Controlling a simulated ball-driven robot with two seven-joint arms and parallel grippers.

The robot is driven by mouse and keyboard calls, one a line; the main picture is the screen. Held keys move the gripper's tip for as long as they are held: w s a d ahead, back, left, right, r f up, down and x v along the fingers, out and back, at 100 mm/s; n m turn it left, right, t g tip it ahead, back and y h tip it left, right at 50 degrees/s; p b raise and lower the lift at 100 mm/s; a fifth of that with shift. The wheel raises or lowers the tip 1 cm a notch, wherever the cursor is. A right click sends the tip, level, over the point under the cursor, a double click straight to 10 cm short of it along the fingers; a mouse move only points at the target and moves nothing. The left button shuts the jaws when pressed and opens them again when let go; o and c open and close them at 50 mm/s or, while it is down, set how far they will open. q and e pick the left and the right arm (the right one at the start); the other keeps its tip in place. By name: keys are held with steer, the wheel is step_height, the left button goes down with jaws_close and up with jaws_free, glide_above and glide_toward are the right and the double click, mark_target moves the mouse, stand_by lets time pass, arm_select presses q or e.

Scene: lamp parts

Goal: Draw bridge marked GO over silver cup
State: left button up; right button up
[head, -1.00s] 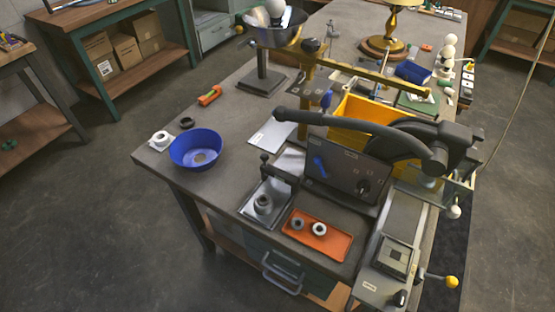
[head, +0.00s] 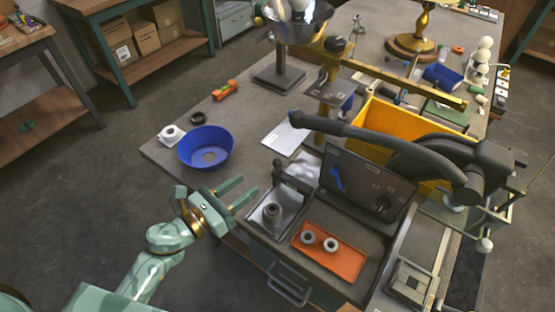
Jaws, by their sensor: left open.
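I cannot read a GO mark on anything. A brass-coloured beam (head: 395,77) on a post crosses the back of the bench; I cannot tell whether it is the bridge. A silver bowl (head: 297,27) on a dark stand, with a pale bulb in it, is at the top; I cannot tell whether it is the silver cup. A small metal tray (head: 291,202) near the front holds a grey ringed part (head: 272,211). My left gripper (head: 249,184) is open and empty, left of this tray by the bench's front edge. My right gripper is not in view.
A blue bowl (head: 193,143) and a white roll (head: 171,134) are at the bench's left. An orange tray (head: 346,262) holds two ring parts. A black lever machine (head: 365,190) and a yellow bin (head: 388,122) crowd the right.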

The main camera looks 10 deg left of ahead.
mark_target(277, 163)
arm_select(q)
steer(key=x, duration=1.1)
steer(key=shift+w+d, duration=0.15)
steer(key=shift+w, duration=0.05)
